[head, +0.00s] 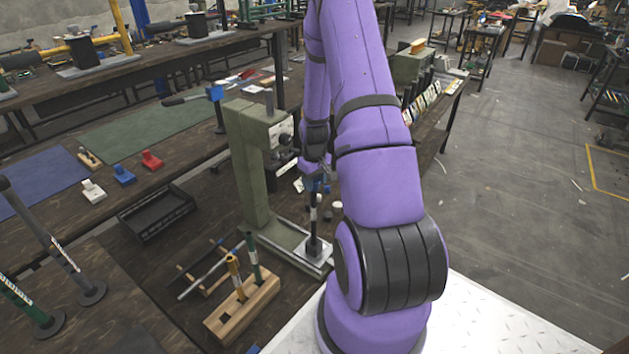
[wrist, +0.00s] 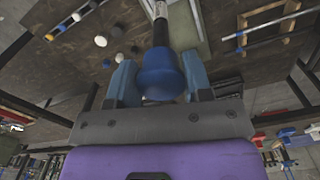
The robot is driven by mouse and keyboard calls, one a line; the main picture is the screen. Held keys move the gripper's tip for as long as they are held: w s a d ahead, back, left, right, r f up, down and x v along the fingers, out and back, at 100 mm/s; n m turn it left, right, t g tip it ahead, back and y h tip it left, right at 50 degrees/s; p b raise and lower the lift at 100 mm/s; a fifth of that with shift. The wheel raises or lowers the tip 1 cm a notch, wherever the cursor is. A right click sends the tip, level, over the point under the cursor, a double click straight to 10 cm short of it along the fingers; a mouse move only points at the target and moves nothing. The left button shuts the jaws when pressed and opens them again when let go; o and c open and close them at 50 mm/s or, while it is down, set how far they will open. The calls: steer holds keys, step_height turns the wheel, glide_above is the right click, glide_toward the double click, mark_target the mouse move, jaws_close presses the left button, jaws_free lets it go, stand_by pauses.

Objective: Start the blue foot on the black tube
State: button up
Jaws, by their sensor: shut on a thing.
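My gripper (wrist: 160,88) is shut on the blue foot (wrist: 161,72), a rounded cup between its two blue-grey fingers. The black tube (wrist: 160,32) lines up with the foot's mouth in the wrist view and appears to meet it; whether its end is inside cannot be told. In the head view the black tube (head: 314,228), with a white band, stands upright in a grey block (head: 315,250) on the green press's base. My gripper (head: 317,178) is at its top, partly hidden by my purple arm.
The green press column (head: 248,165) stands just left of the tube. A wooden rack (head: 243,308) with green and yellow tubes is in front of it. Several small loose caps (wrist: 100,41) lie near the tube. A black tray (head: 157,212) is farther left.

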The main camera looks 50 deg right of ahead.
mark_target(315, 179)
steer(key=shift+f, duration=0.95)
steer(key=o, duration=1)
step_height(315, 179, up, 11)
steer(key=shift+f, duration=0.1)
